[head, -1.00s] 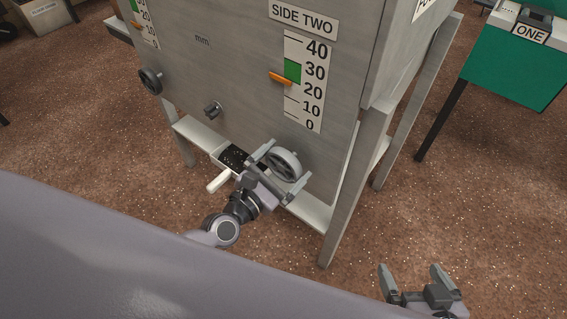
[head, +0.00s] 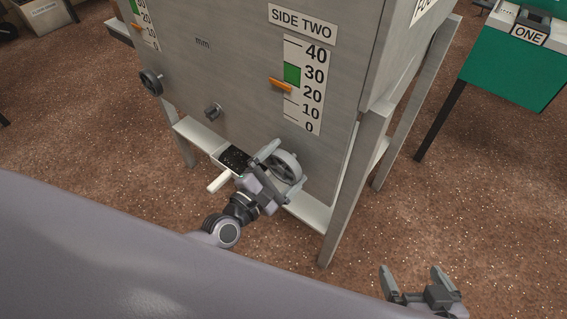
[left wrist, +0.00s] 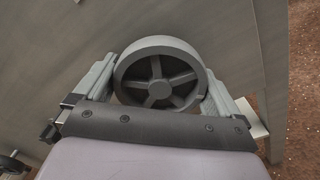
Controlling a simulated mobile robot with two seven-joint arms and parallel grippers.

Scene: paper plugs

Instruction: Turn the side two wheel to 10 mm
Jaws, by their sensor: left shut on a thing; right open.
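The side two wheel (head: 287,167) is a grey spoked handwheel low on the steel cabinet's front. My left gripper (head: 278,172) is shut on its rim. In the left wrist view the wheel (left wrist: 160,80) sits between the two fingers, one on each side. The SIDE TWO scale (head: 304,85) runs from 0 to 40 with a green band. Its orange pointer (head: 281,85) stands at the band's lower end, a little above 20. My right gripper (head: 420,287) is open and empty at the lower right, away from the cabinet.
A smaller handwheel (head: 151,83) and a small knob (head: 212,111) are on the same panel, left of the wheel. A tray with a white handle (head: 219,183) and dark contents is close beside my left gripper. A green unit (head: 513,72) stands at the right.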

